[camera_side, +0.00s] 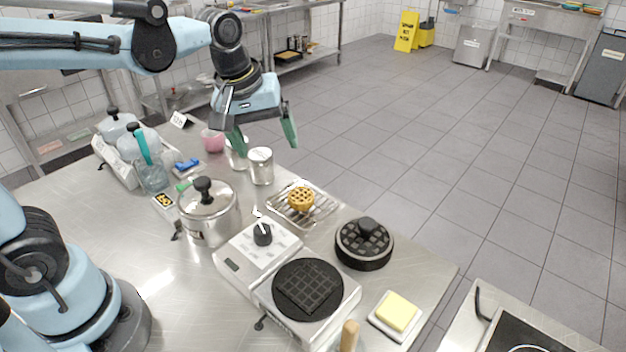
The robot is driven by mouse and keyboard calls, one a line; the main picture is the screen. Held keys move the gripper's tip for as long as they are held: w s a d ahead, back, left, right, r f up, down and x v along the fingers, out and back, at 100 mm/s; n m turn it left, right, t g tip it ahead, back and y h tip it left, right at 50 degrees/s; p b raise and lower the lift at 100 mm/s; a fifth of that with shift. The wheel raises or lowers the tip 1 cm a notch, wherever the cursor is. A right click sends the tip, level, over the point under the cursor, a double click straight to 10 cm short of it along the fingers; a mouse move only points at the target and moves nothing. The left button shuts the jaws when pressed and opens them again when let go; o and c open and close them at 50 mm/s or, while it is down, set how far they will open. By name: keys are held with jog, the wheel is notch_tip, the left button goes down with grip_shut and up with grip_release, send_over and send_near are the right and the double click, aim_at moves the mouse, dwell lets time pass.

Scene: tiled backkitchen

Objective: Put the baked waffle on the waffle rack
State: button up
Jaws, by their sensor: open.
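A golden-brown waffle (300,197) sits on the wire waffle rack (325,209), near the far edge of the steel counter. It looks small and stands somewhat tall on the wires; its exact tilt is hard to tell. My gripper (264,143) is open and empty, with its green fingers spread above the metal canisters, up and left of the rack. It is clear of the waffle. The waffle iron (335,312) is open, its dark grid plate bare. A round black lid with a knob (364,243) lies on the counter right of it.
A steel pot (208,212) and a metal canister (260,166) stand left of the rack. A butter dish (396,316) sits at the front right. A pink cup (212,140), a glass jug (152,175) and lidded containers crowd the back left.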

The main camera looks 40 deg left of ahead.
jog(key=s+a+f+m+t, duration=0.1)
jog(key=s+f+m+t, duration=0.1)
jog(key=s+m, duration=0.4)
jog(key=shift+s+a+f+m+t, duration=0.35)
jog(key=shift+m+t, duration=0.55)
jog(key=shift+m, duration=0.4)
